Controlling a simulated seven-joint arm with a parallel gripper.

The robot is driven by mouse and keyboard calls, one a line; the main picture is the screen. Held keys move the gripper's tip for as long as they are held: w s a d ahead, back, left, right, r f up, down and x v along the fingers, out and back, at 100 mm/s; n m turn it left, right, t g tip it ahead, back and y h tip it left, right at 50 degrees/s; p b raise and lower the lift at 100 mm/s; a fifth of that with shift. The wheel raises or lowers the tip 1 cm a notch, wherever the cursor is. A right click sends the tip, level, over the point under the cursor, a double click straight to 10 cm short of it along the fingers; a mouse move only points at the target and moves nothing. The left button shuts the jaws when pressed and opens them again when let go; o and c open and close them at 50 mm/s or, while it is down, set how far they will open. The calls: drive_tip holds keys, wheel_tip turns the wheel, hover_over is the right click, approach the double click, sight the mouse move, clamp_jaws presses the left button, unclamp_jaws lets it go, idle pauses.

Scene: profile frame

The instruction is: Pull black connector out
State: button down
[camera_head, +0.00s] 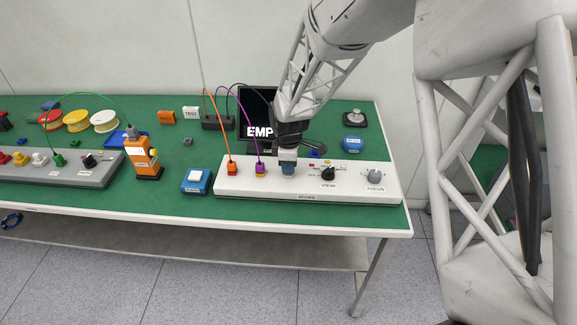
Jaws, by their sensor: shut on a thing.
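The black connector is hidden by the jaws. A thin black cable (241,84) arcs from the black box (218,123) towards the gripper. An orange connector (232,168) and a purple connector (260,168) stand upright in the panel to the left, with their cables arching back. I cannot tell from this view whether the black connector is fully seated.
A black knob (328,173) and a grey focus dial (375,177) are on the panel to the right. A blue button box (197,180) and an orange device (146,157) stand left. A dark screen (257,112) stands behind. A grey panel (85,172) lies further left.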

drive_tip(key=shift+r, duration=1)
idle(0.4)
drive_tip(key=shift+r, duration=1.35)
